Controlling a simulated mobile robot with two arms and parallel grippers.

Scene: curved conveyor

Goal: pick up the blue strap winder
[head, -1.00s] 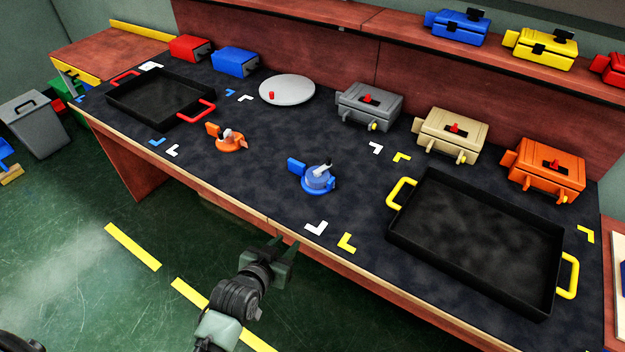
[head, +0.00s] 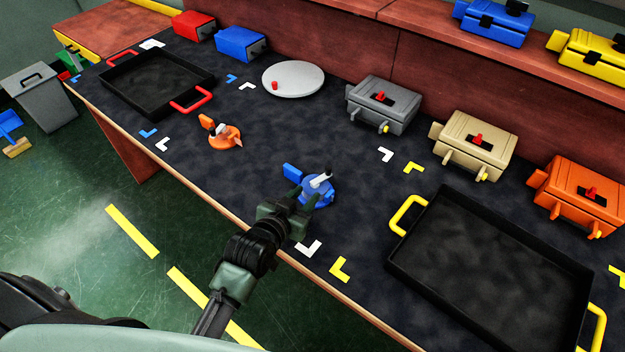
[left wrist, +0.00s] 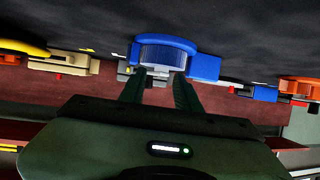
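The blue strap winder (head: 321,190) sits on the dark table top near its front edge, with a grey-white handle on top and a blue tab at its left. My left gripper (head: 304,197) comes to its near side from the front, fingers apart. In the left wrist view the winder (left wrist: 162,52) shows just ahead of the two open fingertips (left wrist: 160,80), roughly centred between them. I cannot tell whether the fingers touch it. My right gripper is not in view.
An orange winder (head: 224,137) stands to the left. A black tray with yellow handles (head: 400,262) lies to the right, and one with red handles (head: 108,91) at far left. A round grey plate (head: 300,78) and grey box (head: 382,105) stand behind.

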